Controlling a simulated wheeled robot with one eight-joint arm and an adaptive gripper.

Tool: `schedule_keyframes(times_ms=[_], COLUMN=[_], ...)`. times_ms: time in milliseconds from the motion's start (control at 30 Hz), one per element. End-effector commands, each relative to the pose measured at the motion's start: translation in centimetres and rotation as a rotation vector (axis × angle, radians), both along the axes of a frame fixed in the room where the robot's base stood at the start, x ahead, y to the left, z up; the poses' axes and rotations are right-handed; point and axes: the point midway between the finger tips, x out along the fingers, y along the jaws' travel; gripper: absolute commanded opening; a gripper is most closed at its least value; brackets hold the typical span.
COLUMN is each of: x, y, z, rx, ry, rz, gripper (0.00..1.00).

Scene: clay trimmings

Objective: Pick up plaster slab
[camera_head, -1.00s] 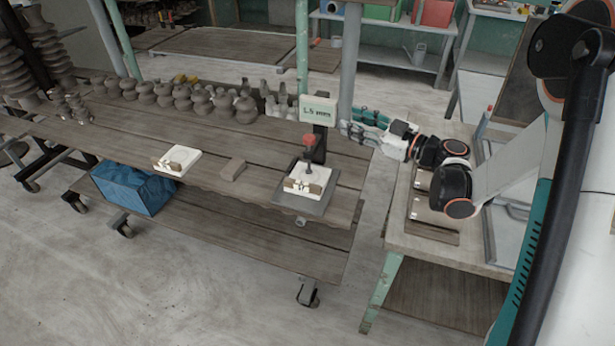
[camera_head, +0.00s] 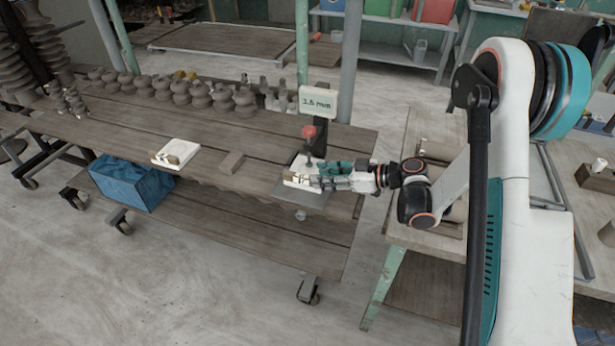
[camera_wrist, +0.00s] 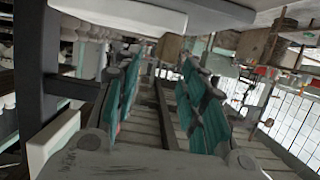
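Two white plaster slabs with brownish pieces on them are on the plank cart. One slab (camera_head: 176,153) lies at the middle of the cart's front edge. The other slab (camera_head: 292,179) is on a grey plate under a red-topped gauge (camera_head: 309,138), partly hidden by my gripper. My gripper (camera_head: 318,178) reaches in from the right, beside or over this second slab; contact cannot be told. In the wrist view my gripper (camera_wrist: 163,105) has its teal fingers apart, with nothing visible held between them. A pale slab-like block (camera_wrist: 125,14) shows beyond the fingers at the top.
A sign (camera_head: 318,103) reading in mm stands behind the gauge. Several clay pieces (camera_head: 200,95) line the cart's back. A blue crate (camera_head: 130,184) sits below. A wooden table (camera_head: 440,235) stands at right.

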Motion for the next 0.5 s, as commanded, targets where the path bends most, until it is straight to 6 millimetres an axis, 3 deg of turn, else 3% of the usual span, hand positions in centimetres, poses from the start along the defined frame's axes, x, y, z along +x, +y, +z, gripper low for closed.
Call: schedule_keyframes(times_ms=[233, 500], x=[0.3, 1.2], y=[1.4, 4.8], z=[-0.6, -1.8], rx=[0.0, -0.001], ry=[-0.001, -0.002], rz=[0.001, 0.002], gripper=[0.38, 0.38])
